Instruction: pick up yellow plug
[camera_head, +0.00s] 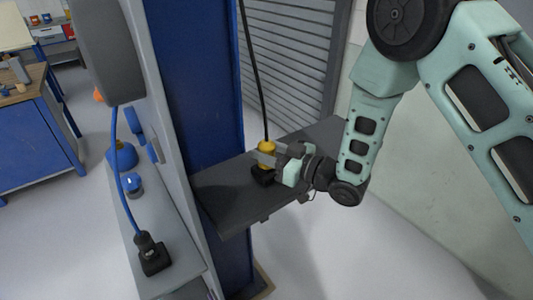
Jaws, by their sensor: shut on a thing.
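The yellow plug (266,147) hangs at the end of a black cable over a dark grey shelf (222,188). My gripper (267,158) reaches in from the right and is shut on the yellow plug. The plug is upright, and a black socket piece (263,175) lies directly below it. The fingers hide part of the plug's lower half, and I cannot tell whether the plug still touches the black piece.
A blue cable (117,165) runs down to a black plug (150,252) on a grey ledge at the left. A blue panel (195,80) stands behind the shelf's left end. Grey slats (290,60) are behind the cable. A blue workbench (35,135) is far left.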

